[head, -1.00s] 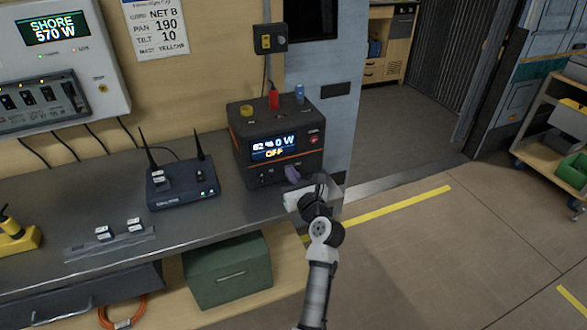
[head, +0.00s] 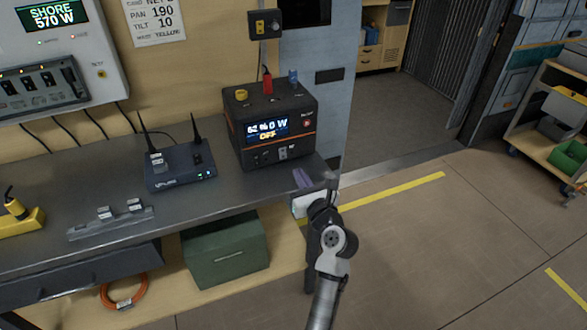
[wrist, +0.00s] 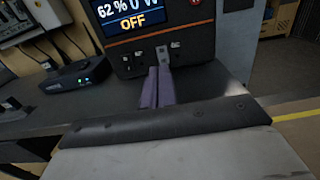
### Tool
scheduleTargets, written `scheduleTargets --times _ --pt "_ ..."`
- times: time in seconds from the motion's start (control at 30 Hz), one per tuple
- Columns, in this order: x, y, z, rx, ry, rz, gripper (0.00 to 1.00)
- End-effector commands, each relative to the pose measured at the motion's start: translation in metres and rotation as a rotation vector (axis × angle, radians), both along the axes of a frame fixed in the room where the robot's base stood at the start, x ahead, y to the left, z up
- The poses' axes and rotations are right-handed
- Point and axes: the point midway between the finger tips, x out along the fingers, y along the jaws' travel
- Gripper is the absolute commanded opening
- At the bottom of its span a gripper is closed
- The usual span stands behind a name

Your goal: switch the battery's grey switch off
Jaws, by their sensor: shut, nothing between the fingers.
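The battery (head: 272,132) is a black box with an orange stripe at the right end of the counter. Its screen (head: 267,130) reads 62 %, 0 W and OFF; OFF also shows in the wrist view (wrist: 132,20). The grey switch (head: 283,153) is low on its front face, and in the wrist view (wrist: 164,58) it is just beyond my fingertips, partly hidden. My gripper (head: 301,178) has purple fingers, shut together and empty. They point at the battery's front, in the wrist view (wrist: 157,76) just below the switch. In the head view a gap separates them from the battery.
A router (head: 180,167) with two antennas stands left of the battery on the steel counter (head: 240,190). A green box (head: 225,250) is under the counter. A wall-mounted power panel (head: 50,60) is at the upper left.

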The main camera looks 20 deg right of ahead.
Motion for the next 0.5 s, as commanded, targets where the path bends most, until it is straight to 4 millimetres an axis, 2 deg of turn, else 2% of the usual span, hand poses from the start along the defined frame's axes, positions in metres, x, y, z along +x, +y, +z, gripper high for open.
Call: scheduleTargets --times 0.1,0.2,0.5 --pt "-0.019 -0.001 0.001 -0.001 0.0 -0.002 0.0" --pt "-0.029 -0.001 0.003 0.0 0.001 -0.001 0.0" --pt "-0.034 -0.001 0.004 0.0 0.001 0.0 0.0"
